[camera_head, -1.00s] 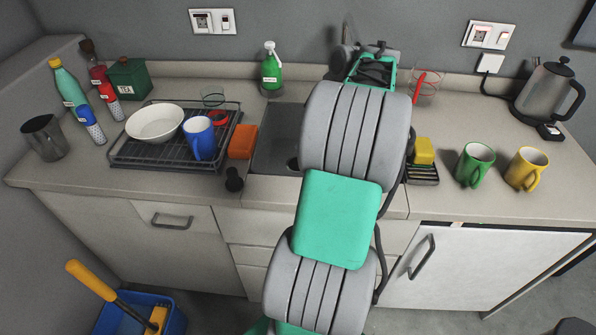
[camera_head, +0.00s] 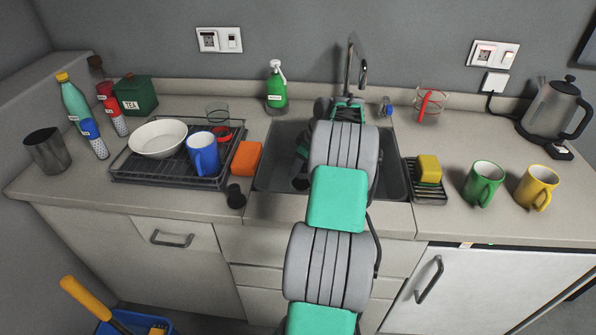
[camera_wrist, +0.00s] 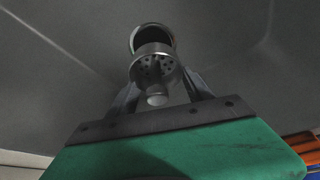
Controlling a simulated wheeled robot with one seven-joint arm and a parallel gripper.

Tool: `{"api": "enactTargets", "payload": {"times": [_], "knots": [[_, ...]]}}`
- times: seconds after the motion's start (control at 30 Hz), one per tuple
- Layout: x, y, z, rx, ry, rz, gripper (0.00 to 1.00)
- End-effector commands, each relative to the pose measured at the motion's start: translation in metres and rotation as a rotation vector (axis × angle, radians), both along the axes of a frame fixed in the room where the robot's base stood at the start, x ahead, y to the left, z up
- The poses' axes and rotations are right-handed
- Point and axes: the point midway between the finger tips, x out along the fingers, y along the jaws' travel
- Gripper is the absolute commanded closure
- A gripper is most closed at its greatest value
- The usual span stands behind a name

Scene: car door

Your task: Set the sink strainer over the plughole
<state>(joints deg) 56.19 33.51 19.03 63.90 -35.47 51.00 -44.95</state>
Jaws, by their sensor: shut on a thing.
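In the wrist view my gripper (camera_wrist: 157,98) is shut on the sink strainer (camera_wrist: 155,65), a grey metal cup with small holes and a pale knob. The knob end sits between the fingers. The plughole (camera_wrist: 153,36) is a dark round opening with a metal rim, just beyond the strainer, which partly overlaps it in the picture. I cannot tell whether they touch. In the head view my arm reaches into the sink (camera_head: 392,178), and its dark end parts show at the left of the basin. The strainer and plughole are hidden there.
The tap (camera_head: 350,68) rises behind the basin. An orange sponge (camera_head: 246,158) and a black stopper-like object (camera_head: 235,196) lie left of the sink. A yellow sponge (camera_head: 428,169) on a black rack stands right. A dish rack (camera_head: 170,172) holds crockery farther left.

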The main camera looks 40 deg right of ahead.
Motion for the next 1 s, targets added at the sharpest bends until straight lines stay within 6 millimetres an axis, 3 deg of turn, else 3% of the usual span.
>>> {"api": "enactTargets", "payload": {"times": [0.3,0.7,0.73,1.0], "knots": [[0.008,-0.002,-0.038,0.0,0.0,0.001,0.94],[0.008,-0.002,-0.046,-0.001,-0.001,0.001,0.94],[0.008,-0.002,-0.044,-0.002,-0.002,0.0,0.38],[0.008,-0.002,-0.044,-0.001,-0.001,0.0,0.19]]}}
